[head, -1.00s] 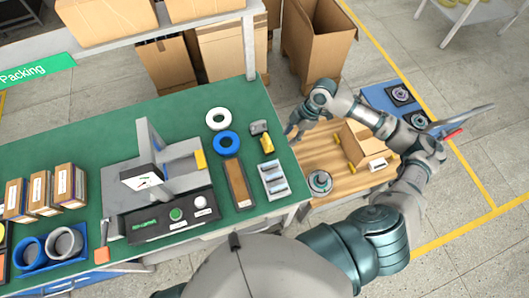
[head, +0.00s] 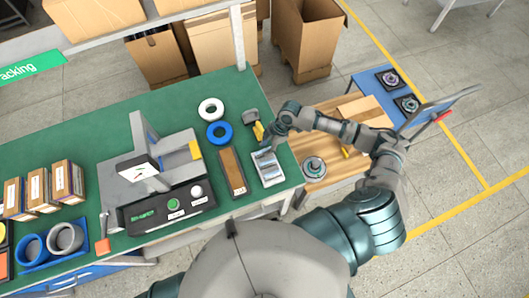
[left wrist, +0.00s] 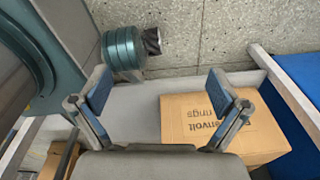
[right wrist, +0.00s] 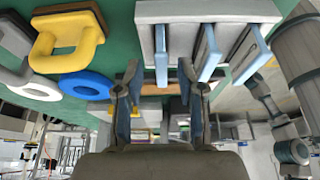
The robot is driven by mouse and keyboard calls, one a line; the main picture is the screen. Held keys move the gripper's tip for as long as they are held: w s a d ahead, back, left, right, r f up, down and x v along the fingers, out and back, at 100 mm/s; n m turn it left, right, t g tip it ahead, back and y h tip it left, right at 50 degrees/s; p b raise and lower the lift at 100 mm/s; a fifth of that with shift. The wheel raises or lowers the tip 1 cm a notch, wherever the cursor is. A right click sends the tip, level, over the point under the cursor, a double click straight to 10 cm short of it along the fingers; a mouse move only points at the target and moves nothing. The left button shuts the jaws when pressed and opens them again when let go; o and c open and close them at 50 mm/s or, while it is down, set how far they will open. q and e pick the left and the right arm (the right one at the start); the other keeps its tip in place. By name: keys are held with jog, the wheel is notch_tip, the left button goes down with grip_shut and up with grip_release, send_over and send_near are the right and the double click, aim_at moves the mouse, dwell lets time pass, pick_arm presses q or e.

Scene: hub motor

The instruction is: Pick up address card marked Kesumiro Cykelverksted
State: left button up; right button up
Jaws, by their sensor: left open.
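A grey card rack (head: 268,169) with several pale slots stands near the right edge of the green table. In the right wrist view the rack (right wrist: 205,14) is at the top, with light blue upright pieces. No writing on them is legible, so I cannot tell which is the Kesumiro Cykelverksted card. My right gripper (head: 267,148) is just above the rack's far end.
A wooden side table (head: 335,170) stands right. A carton (left wrist: 210,125) lies below my left gripper.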

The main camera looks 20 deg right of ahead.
aim_at(262, 151)
jog(key=x, duration=0.2)
jog(key=shift+a+f, duration=0.2)
jog(key=shift+a, duration=0.5)
grip_shut()
jog(key=shift+d, duration=0.35)
